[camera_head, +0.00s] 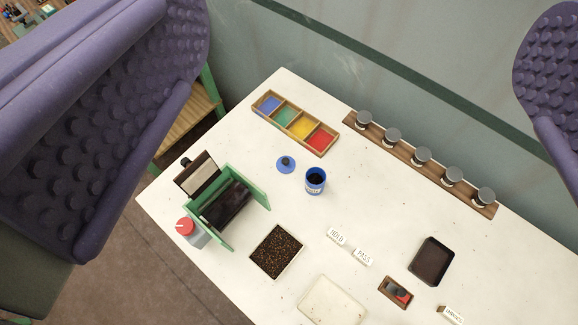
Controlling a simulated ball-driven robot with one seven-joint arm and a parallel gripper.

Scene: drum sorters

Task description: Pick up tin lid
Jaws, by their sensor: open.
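The tin lid (286,165), a small blue disc with a dark knob on top, lies flat on the white table. The open blue tin (315,183), with dark contents, stands just to its right, apart from it. My gripper (362,85) is open, its purple studded fingers at the left and right edges of the view. Nothing is between the fingers, and the lid lies well beyond them on the table below.
A four-colour tray (259,112) lies behind the lid. A green-framed drum device (231,239) and red-capped jar (195,232) stand left. A seed tray (253,264) is in front. A wooden rack (404,149) of jars lines the back edge.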

